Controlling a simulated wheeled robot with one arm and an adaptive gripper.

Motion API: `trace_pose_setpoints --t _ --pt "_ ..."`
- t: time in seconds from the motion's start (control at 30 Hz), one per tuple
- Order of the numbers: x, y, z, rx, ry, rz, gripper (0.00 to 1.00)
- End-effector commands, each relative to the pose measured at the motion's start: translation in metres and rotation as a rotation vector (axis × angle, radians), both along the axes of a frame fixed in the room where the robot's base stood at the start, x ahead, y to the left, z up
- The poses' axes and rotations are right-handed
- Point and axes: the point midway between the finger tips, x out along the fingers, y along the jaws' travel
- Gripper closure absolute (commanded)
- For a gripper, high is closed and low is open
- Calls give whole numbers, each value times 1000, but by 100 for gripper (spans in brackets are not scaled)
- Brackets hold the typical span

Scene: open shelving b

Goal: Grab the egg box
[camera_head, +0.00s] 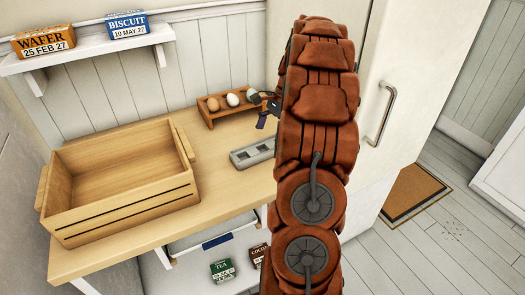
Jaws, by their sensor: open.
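A grey, low egg box (252,153) with hollows along its top lies on the wooden counter, near the right side and just left of my arm. Its right end is close to or behind the arm. My gripper (266,110) is open, small and dark, and mostly hidden behind my brown padded arm. It shows above and behind the egg box, near the right end of a wooden egg rack (209,118). The rack holds a brown egg (213,104) and two paler ones (232,100). I see nothing held in the gripper.
A large empty wooden crate (120,215) fills the counter's left. A wall shelf (90,50) carries a wafer box (44,41) and a biscuit box (127,25). A white fridge (400,70) stands right of the arm. Tea (222,270) and cocoa boxes (258,254) sit below the counter.

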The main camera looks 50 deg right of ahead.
Motion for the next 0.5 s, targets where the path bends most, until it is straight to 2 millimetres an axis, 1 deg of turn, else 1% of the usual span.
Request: trace_pose_setpoints --t 0.2,0.3,0.5 --pt "4 11 -26 3 3 2 0" --pt "5 14 -35 0 1 0 0" --pt "5 15 -38 0 1 0 0"
